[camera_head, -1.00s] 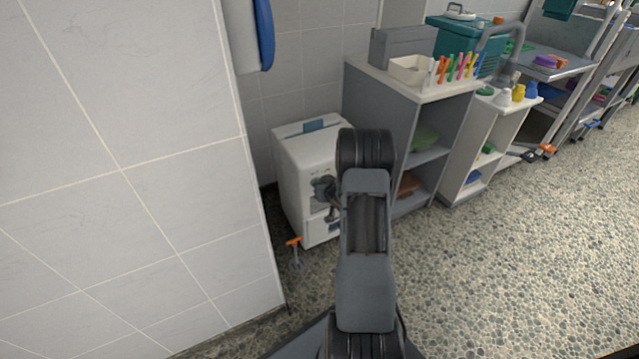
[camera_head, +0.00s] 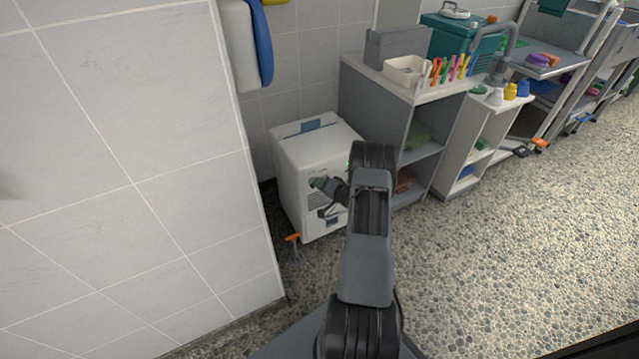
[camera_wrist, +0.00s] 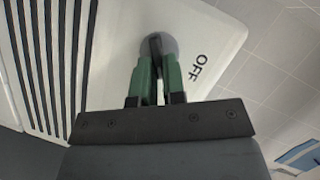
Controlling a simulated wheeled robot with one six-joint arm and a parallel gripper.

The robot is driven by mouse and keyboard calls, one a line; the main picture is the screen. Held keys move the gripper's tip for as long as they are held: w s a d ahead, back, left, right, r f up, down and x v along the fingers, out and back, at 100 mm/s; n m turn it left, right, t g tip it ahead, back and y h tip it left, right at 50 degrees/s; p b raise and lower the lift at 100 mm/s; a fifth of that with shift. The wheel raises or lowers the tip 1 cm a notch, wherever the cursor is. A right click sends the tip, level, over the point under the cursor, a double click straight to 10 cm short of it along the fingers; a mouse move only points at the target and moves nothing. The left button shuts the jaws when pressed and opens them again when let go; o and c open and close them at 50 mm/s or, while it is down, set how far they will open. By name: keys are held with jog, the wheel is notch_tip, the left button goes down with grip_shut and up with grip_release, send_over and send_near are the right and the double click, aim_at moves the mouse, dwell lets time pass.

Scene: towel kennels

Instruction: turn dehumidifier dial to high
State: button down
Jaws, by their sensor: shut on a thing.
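The white dehumidifier (camera_head: 292,165) stands on the floor in the corner, left of the grey shelf unit. Its front panel (camera_wrist: 215,32) fills much of the wrist view, with dark vent slots on the left and the word OFF (camera_wrist: 200,67) on the right. The dial (camera_wrist: 155,42) is a grey round knob with a dark grip bar. My gripper (camera_wrist: 158,66) has green fingers shut on the dial's bar, one on each side. In the head view my gripper (camera_head: 319,184) is at the dehumidifier's front. The fingers hide part of the dial, and no HIGH mark shows.
A tiled wall (camera_head: 140,200) stands close on the left. An orange-handled tool (camera_head: 293,240) rests on the floor by the dehumidifier. The grey shelf unit (camera_head: 372,95) stands just to the right. Open pebbled floor (camera_head: 520,240) lies to the right.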

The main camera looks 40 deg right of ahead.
jog(key=shift+d+f+m+t+y+b, duration=0.15)
jog(key=shift+m+t+y+b, duration=0.3)
jog(key=shift+m, duration=0.8)
jog(key=shift+d+f+m+t+y+b, duration=0.1)
jog(key=shift+f+m+t+y+b, duration=0.3)
jog(key=shift+m, duration=0.85)
jog(key=shift+r+t+h, duration=0.2)
jog(key=shift+t+h, duration=0.05)
jog(key=c, duration=1.2)
grip_release()
jog(key=shift+a, duration=0.1)
jog(key=p+v, duration=0.3)
jog(key=v, duration=1)
jog(key=shift+s, duration=0.35)
jog(key=shift+f, duration=0.15)
